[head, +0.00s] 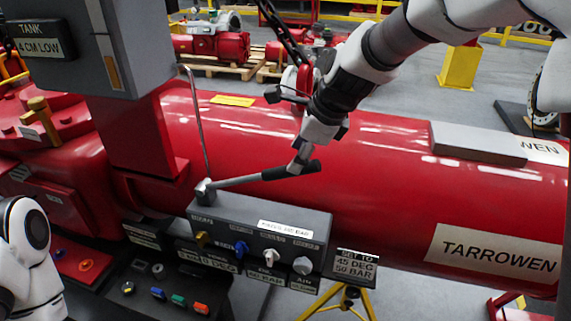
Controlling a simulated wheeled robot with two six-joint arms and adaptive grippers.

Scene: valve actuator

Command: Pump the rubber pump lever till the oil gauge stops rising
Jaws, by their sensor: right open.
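The pump lever (240,181) is a grey rod with a black rubber grip (291,170). It runs from a pivot on the grey control block, slanting slightly up to the right. My right gripper (302,162) comes down from the upper right, and its fingertips are at the rubber grip. It is open; whether it touches the grip is unclear. The grey tank (140,45) at upper left carries a narrow gauge (104,48) with an amber strip in its lower part. Its level is too small to read exactly. Of my left arm only a white link shows at lower left; its gripper is hidden.
The grey control block (262,222) has several knobs along its front. A thin upright rod (197,120) stands beside the lever pivot. The large red cylinder (385,185) lies behind. A sign (350,266) reads "SET TO 45 DEG 50 BAR".

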